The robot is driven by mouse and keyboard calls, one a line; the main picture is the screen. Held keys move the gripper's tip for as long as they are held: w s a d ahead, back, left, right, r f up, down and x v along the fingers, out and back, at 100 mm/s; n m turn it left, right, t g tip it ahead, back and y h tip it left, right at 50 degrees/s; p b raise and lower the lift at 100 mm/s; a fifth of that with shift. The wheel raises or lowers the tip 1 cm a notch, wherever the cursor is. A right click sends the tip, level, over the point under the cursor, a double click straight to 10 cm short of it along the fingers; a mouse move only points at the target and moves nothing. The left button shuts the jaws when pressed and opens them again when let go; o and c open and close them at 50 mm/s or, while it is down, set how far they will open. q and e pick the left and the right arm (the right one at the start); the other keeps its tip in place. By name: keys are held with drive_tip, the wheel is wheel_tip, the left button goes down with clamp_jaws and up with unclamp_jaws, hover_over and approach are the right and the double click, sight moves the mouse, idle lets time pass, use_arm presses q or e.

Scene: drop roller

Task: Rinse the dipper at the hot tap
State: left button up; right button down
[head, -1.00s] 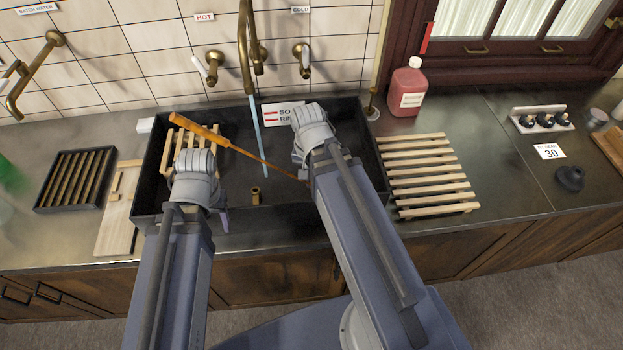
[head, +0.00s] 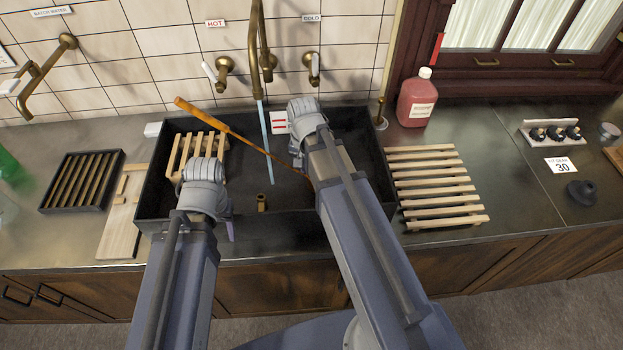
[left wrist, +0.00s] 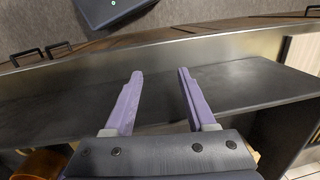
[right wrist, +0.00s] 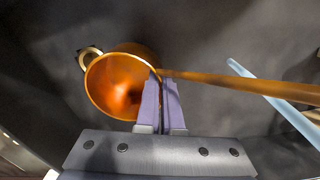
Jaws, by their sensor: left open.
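The dipper has a copper cup (right wrist: 122,85) and a long orange-brown handle (head: 235,132) slanting over the dark sink (head: 142,200). My right gripper (right wrist: 163,82) is shut on the dipper where the handle meets the cup. My right arm hides the cup in the head view. The hot tap (head: 217,70) stands under the HOT label, left of the brass spout (head: 254,60). A pale blue stream (head: 265,135) falls from the spout into the sink; in the right wrist view it lies right of the cup, apart from it. My left gripper (left wrist: 160,85) is open and empty near the sink's front edge.
A wooden rack (head: 185,155) sits at the sink's left, and a brass stub (head: 261,202) rises from its floor. The cold tap (head: 312,68) is right of the spout. A slatted rack (head: 435,185) and a red bottle (head: 415,100) stand right of the sink.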

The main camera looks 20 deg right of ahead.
drive_tip(key=shift+w+a+f+b, duration=0.1)
drive_tip(key=shift+w+f+b, duration=0.15)
drive_tip(key=shift+w, duration=0.9)
drive_tip(key=shift+w+a+f+b, duration=0.1)
drive_tip(key=shift+w+f+b, duration=0.1)
drive_tip(key=shift+w, duration=1)
drive_tip(key=shift+w+f+b, duration=0.2)
drive_tip(key=shift+w+f, duration=0.05)
drive_tip(key=shift+w, duration=0.9)
drive_tip(key=shift+d, duration=0.25)
drive_tip(key=shift+d, duration=0.4)
drive_tip(key=shift+a, duration=0.2)
drive_tip(key=shift+a, duration=0.45)
drive_tip(key=shift+d, duration=0.2)
drive_tip(key=shift+d, duration=0.45)
drive_tip(key=shift+a, duration=0.15)
drive_tip(key=shift+a, duration=0.5)
